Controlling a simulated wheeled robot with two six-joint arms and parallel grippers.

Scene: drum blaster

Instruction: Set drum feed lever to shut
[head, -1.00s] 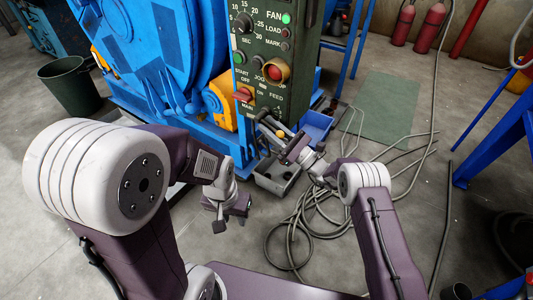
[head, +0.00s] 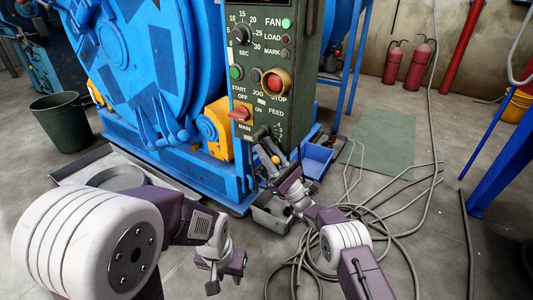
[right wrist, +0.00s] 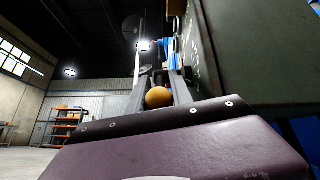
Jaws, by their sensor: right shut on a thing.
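The green control panel (head: 277,60) stands in front of the blue drum machine. The feed lever (head: 264,135) sticks out at the panel's lower end, beside the FEED scale, and slopes down to the right. Its orange-yellow ball knob (head: 275,159) is between the fingers of my right gripper (head: 274,162). In the right wrist view the knob (right wrist: 158,97) sits between the two dark fingers (right wrist: 158,90). My right gripper is shut on it. My left gripper (head: 226,275) is open and empty, low over the floor, apart from the machine.
A grey bin (head: 270,213) and a blue bin (head: 316,158) stand below the panel. Grey hoses (head: 400,215) coil on the floor at right. A red MAIN switch (head: 240,113) sits just above the lever. A dark bucket (head: 65,120) stands at left.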

